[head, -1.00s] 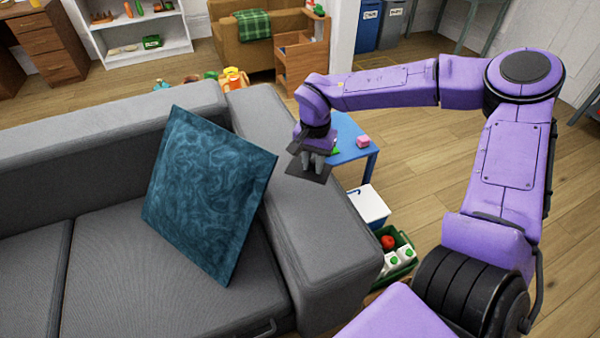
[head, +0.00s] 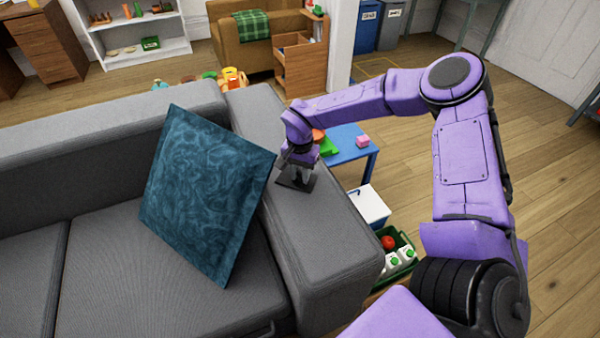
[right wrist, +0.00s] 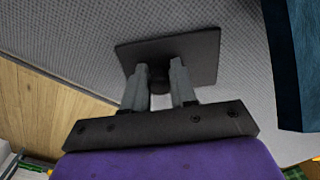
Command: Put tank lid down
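The tank lid (head: 285,182) is a thin dark square plate with a small knob in its middle. It is at the sofa's right armrest, close over or on its top; I cannot tell whether it touches. In the right wrist view the lid (right wrist: 196,52) lies roughly flat against the grey fabric behind it. My right gripper (head: 298,172) is above the lid, its two grey fingers on either side of the knob and closed on it. The fingers also show in the right wrist view (right wrist: 160,82). My left gripper is out of view.
The grey armrest (head: 325,235) has clear room toward the front. A teal cushion (head: 207,195) leans on the sofa to the left. Right of the armrest are a blue table (head: 350,150) with toys, a white box (head: 368,205) and a green crate (head: 402,262).

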